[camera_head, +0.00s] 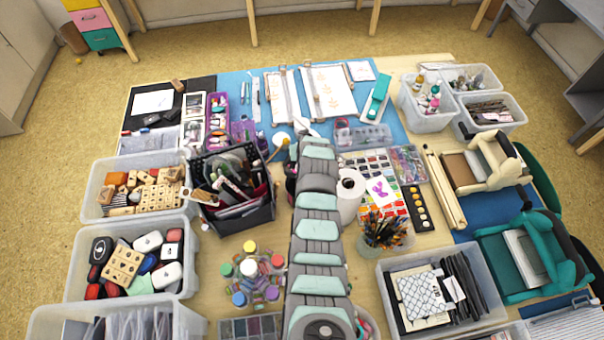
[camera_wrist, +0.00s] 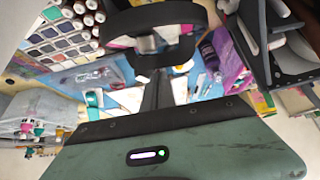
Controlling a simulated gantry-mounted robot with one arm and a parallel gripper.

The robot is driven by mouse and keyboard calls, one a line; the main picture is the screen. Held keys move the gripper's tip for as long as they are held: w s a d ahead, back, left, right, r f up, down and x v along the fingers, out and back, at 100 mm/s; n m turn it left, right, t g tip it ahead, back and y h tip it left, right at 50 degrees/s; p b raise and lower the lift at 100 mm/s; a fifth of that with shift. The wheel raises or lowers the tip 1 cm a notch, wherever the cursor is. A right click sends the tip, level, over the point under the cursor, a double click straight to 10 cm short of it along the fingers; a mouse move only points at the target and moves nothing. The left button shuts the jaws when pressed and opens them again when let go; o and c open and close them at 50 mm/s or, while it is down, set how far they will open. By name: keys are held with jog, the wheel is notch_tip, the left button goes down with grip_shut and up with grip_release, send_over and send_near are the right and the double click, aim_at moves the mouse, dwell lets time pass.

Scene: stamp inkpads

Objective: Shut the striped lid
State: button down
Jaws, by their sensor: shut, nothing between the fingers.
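I cannot pick out the striped lid for certain in either view. A thing with fine stripes (camera_head: 565,320) shows at the bottom right edge of the head view, but I cannot tell if it is a lid. In the wrist view my gripper (camera_wrist: 157,88) shows as a dark, narrow pair of fingers, shut and empty, above the blue mat and white sheets. In the head view my arm runs up the middle of the table and hides its own gripper and what lies under it.
A black basket (camera_head: 232,222) of pens stands left of my arm, and a paper roll (camera_head: 349,190) right of it. A clear box (camera_head: 362,136) and a purple caddy (camera_head: 217,112) lie near the arm's far end. Bins of stamps (camera_head: 135,217) line the left. Blue mat (camera_head: 262,84) shows at the back.

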notch_tip(320, 180, up, 7)
jog(key=p, duration=0.2)
jog(key=shift+f, duration=0.2)
dwell(0.5)
